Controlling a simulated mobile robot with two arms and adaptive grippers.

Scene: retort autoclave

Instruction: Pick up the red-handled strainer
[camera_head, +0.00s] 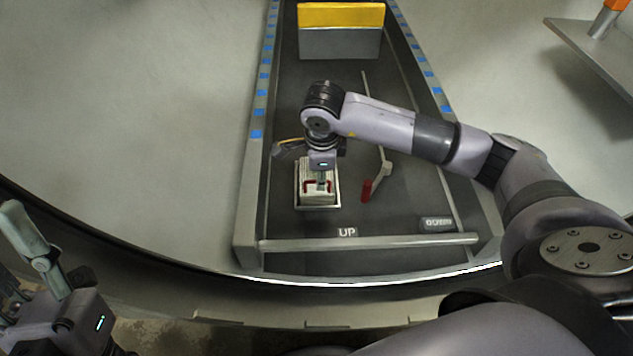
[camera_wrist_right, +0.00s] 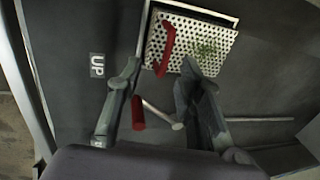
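The strainer is a perforated metal basket (camera_head: 318,203) with a red handle (camera_head: 309,187), standing on the dark conveyor bed. In the right wrist view, the basket (camera_wrist_right: 222,42) has green bits in it and the red handle (camera_wrist_right: 166,48) crosses its left part. My right gripper (camera_head: 322,180) is over the basket. In the wrist view, my right gripper's fingers (camera_wrist_right: 160,70) are apart, with the handle's near end between their tips in the picture; contact cannot be told. My left gripper (camera_head: 38,250) is at the lower left, away from the bed; its finger opening is unclear.
A lever with a red grip (camera_head: 367,190) stands just right of the basket; it also shows in the wrist view (camera_wrist_right: 137,113). A yellow-topped grey block (camera_head: 341,42) is at the bed's far end. A metal bar (camera_head: 370,241) crosses the near end, beside an UP label (camera_head: 347,232).

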